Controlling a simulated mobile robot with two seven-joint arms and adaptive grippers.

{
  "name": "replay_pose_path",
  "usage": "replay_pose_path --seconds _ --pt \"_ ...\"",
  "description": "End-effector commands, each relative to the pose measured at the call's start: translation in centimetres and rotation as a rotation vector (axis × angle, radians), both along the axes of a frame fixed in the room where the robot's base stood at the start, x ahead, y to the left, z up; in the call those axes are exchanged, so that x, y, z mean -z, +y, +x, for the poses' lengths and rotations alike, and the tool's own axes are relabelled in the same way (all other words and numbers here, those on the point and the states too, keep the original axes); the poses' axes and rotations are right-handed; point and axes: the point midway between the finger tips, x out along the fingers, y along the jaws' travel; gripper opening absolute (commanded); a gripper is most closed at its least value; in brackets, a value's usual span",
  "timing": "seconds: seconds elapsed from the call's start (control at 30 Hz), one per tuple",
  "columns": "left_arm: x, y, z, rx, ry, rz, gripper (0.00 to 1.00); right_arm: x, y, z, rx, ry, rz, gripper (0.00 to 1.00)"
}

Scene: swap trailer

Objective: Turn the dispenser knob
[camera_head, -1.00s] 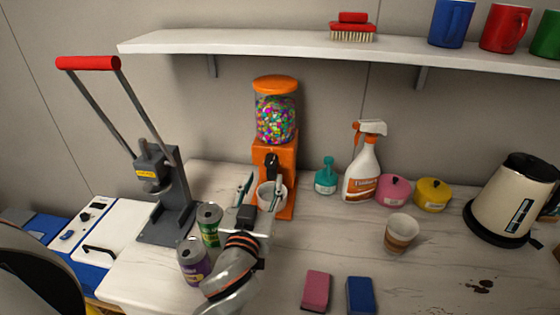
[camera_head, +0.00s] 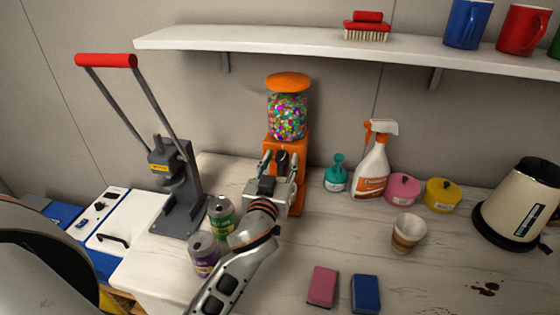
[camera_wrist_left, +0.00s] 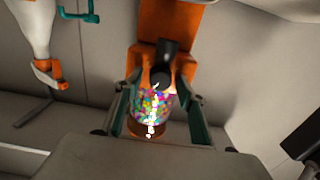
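The dispenser is an orange stand (camera_head: 299,151) with a clear globe (camera_head: 288,117) of coloured candies and an orange lid, against the wall. Its black knob (camera_head: 282,158) is on the front. My left gripper (camera_head: 280,163) is in front of it, fingers apart on either side of the knob. The left wrist view is upside down. There the knob (camera_wrist_left: 163,66) shows between the open fingertips of the left gripper (camera_wrist_left: 161,86), with the globe (camera_wrist_left: 153,106) below it in the picture. Contact with the knob cannot be told. My right gripper is not in view.
A lever press (camera_head: 180,190) is left. A teal bottle (camera_head: 336,179) and spray bottle (camera_head: 372,172) stand right of the dispenser. A shelf (camera_head: 300,40) runs above.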

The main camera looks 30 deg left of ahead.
Motion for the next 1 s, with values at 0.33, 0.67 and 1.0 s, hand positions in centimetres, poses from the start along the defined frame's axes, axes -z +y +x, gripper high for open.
replay_pose_path --seconds 0.33,0.67,1.0 --pt "-0.01 -0.01 -0.03 0.000 0.001 0.004 0.03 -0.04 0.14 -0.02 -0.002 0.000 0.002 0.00" --pt "0.01 -0.02 -0.03 -0.001 0.032 0.122 0.03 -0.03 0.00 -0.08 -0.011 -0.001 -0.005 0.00" --pt "0.03 -0.11 0.00 -0.001 0.096 0.368 0.03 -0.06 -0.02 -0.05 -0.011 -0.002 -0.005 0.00"
